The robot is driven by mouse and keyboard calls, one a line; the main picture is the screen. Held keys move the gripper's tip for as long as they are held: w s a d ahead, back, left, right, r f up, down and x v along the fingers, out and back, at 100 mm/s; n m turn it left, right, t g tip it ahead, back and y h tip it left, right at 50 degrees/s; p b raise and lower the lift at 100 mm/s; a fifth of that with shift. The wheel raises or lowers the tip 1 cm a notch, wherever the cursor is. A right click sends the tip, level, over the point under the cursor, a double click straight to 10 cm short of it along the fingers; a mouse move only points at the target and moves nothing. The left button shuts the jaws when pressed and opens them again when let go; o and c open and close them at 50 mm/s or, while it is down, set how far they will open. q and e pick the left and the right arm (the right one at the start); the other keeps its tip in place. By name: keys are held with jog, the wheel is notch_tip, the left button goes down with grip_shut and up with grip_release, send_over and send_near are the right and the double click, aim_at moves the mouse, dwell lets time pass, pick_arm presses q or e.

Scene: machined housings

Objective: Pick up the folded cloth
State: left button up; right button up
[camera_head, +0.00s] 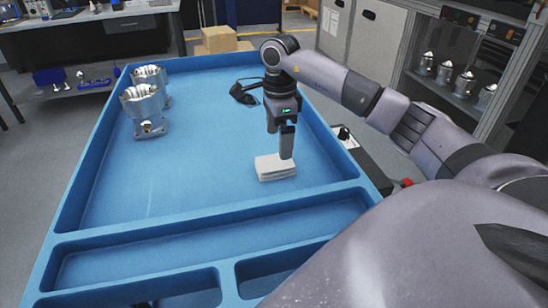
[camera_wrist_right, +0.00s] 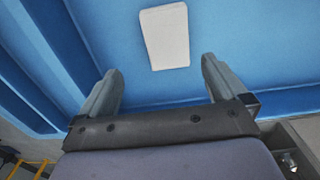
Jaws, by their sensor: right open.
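The folded cloth (camera_head: 275,168) is a small white flat pad lying on the floor of the blue tray, right of its middle. In the right wrist view the cloth (camera_wrist_right: 165,37) lies ahead of my fingertips, roughly between their lines and apart from them. My right gripper (camera_head: 281,150) points down just above the cloth in the head view, with a finger overlapping its far edge there. In the right wrist view the right gripper (camera_wrist_right: 160,80) is open with nothing between its fingers. My left gripper is not in view.
The blue tray (camera_head: 210,232) has raised walls and divided compartments at the near side. Shiny metal housings (camera_head: 145,108) stand at its far left. A black object (camera_head: 243,93) lies near the back. The tray floor left of the cloth is clear.

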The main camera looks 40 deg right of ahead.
aim_at(275, 162)
jog(key=shift+w+d+f+b, duration=0.15)
jog(key=shift+w+f+b, duration=0.05)
jog(key=shift+f, duration=0.25)
jog(key=shift+w+d+f+b, duration=0.1)
jog(key=shift+w+f+b, duration=0.05)
jog(key=shift+f, duration=0.65)
jog(key=f, duration=0.6)
jog(key=shift+w+a, duration=0.25)
jog(key=shift+w, duration=0.05)
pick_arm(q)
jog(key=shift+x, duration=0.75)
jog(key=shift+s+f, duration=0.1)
pick_arm(e)
jog(key=c, duration=1.1)
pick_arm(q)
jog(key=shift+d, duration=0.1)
